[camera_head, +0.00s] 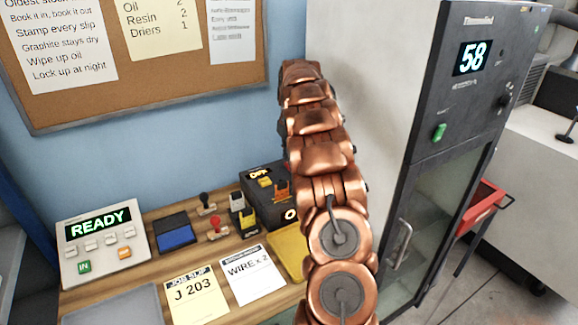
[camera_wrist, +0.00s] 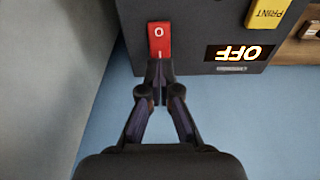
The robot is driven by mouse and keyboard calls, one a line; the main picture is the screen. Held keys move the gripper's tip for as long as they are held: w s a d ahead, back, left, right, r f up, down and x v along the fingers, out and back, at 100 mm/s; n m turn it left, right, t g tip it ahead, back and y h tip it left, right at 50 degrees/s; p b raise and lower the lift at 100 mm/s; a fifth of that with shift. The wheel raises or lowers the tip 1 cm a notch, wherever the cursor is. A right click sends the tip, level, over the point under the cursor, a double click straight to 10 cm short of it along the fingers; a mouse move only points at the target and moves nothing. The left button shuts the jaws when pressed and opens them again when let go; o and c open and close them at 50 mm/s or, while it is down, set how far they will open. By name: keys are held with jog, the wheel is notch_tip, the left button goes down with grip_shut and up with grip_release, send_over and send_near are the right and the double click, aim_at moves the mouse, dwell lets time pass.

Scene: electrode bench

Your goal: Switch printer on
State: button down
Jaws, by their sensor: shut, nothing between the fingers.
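The printer is a dark box (camera_head: 262,197) at the back of the bench in the head view, partly hidden by my copper arm. In the wrist view its dark casing (camera_wrist: 188,52) fills the top, with a lit display (camera_wrist: 240,52) reading OFF upside down. A red rocker switch (camera_wrist: 159,36) marked O and I is on the casing, left of the display. A yellow PRINT button (camera_wrist: 268,13) is at the top right. My gripper (camera_wrist: 160,72) is shut and empty, its tips at the I end of the switch. Whether they touch it is unclear.
A READY panel (camera_head: 100,238), a blue ink pad (camera_head: 177,233), stamps (camera_head: 216,227), a yellow job slip (camera_head: 197,297) and a white slip (camera_head: 252,280) are on the bench. A tall dark cabinet (camera_head: 461,95) showing 58 stands right of my arm.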

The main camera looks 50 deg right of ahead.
aim_at(288, 164)
jog(key=shift+f+b, duration=0.7)
jog(key=shift+f, duration=0.45)
dwell(0.9)
jog(key=shift+r+p, duration=0.9)
jog(key=shift+r, duration=2.65)
jog(key=shift+a, duration=0.1)
